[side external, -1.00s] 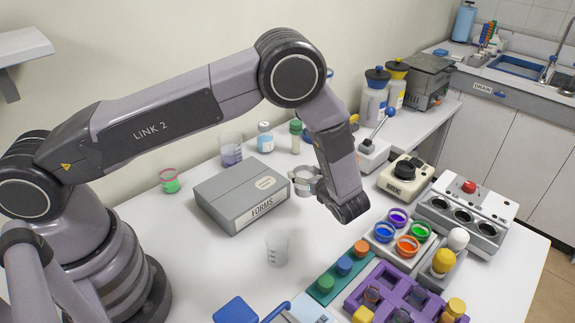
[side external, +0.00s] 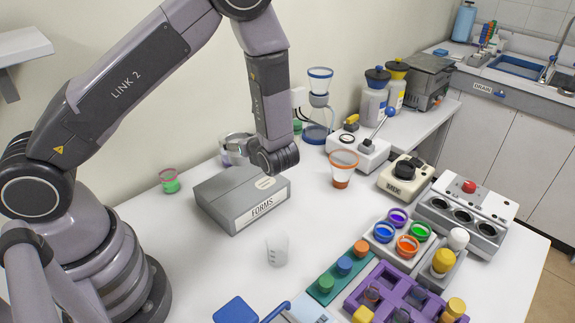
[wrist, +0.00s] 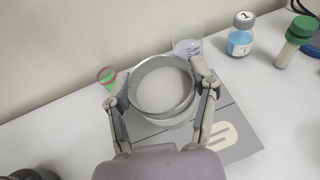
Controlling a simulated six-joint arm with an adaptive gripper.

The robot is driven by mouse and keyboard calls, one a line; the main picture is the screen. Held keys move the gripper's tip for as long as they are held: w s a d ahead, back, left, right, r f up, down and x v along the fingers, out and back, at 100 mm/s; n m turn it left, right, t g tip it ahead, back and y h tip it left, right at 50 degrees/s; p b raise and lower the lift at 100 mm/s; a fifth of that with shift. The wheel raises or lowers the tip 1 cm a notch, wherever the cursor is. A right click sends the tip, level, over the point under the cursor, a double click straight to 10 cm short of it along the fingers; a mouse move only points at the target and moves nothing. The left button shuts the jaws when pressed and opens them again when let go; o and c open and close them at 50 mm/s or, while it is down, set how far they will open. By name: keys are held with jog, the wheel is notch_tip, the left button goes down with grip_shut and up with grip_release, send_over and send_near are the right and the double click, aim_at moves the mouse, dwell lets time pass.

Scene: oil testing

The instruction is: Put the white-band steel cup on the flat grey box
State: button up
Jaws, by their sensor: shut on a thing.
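The flat grey box (side external: 222,192), labelled FORMS, lies on the white table; its top also shows in the wrist view (wrist: 228,118). The steel cup (side external: 236,136) is at the box's far side in the side view, partly hidden by my wrist. In the wrist view I look down into the open cup (wrist: 163,92), which appears upright over the box. My gripper (wrist: 160,94) is shut on the cup, one finger on each side. Whether the cup touches the box I cannot tell. A pale strip shows low on its wall.
A red-rimmed green beaker (side external: 169,181) stands left of the box, a clear beaker (side external: 278,248) in front. An orange-rimmed cup (side external: 343,168) and a blue-rimmed funnel stand (side external: 319,103) are to the right. A purple rack (side external: 391,280) fills the front right.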

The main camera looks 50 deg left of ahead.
jog(key=f, duration=0.7)
jog(key=shift+a+f, duration=0.25)
jog(key=shift+f, duration=0.15)
jog(key=o, duration=1.2)
